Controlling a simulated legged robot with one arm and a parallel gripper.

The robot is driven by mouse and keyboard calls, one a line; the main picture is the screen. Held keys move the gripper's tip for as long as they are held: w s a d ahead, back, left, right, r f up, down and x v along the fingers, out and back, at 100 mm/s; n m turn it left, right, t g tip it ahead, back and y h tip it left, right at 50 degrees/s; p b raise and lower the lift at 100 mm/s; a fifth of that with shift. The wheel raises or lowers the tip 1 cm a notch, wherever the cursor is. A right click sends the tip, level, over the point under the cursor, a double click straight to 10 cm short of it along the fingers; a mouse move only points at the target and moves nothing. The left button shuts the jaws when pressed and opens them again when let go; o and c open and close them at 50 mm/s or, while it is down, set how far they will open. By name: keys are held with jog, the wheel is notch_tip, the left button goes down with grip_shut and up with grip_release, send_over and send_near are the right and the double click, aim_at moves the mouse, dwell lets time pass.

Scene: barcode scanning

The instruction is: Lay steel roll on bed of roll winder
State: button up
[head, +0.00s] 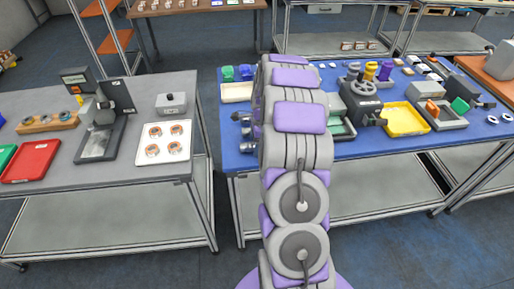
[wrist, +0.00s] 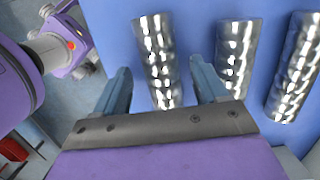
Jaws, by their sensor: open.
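Three shiny steel rolls lie side by side on the blue table top in the wrist view: a left roll (wrist: 158,50), a middle roll (wrist: 238,50) and a right roll (wrist: 297,65). My gripper (wrist: 160,68) is open, its blue-grey fingers on either side of the left roll. I cannot tell whether they touch it. In the head view my arm hides the gripper; metal ends (head: 241,118) show at its left edge. A grey machine with a handwheel (head: 360,98) stands right of my arm; I cannot tell whether it is the roll winder.
The blue table (head: 232,160) also bears a yellow tray (head: 405,119), a cream tray (head: 237,92) and green items (head: 236,73). A grey table (head: 150,178) on the left holds a red tray (head: 30,161) and a white tray (head: 164,141). A gap separates the tables.

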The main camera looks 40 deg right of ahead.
jog(key=shift+a+r, duration=0.1)
jog(key=shift+a, duration=0.15)
jog(key=shift+c, duration=0.2)
jog(key=shift+d+f, duration=0.25)
jog(key=shift+d, duration=0.85)
jog(key=c, duration=0.6)
jog(key=shift+a+r, duration=0.2)
jog(key=shift+a, duration=0.7)
grip_shut()
jog(key=shift+d, duration=0.7)
jog(key=shift+d+r, duration=0.1)
jog(key=shift+r, duration=0.05)
jog(key=r, duration=0.1)
jog(key=a+r+p, duration=0.1)
jog(key=shift+r, duration=0.4)
jog(key=shift+s+a+r+p, duration=0.15)
jog(key=shift+a+r+p, duration=0.05)
jog(key=shift+r+p, duration=0.15)
jog(key=s+a+r+p, duration=0.1)
jog(key=s+a+p, duration=0.1)
jog(key=s, duration=1.3)
jog(key=shift+a, duration=0.65)
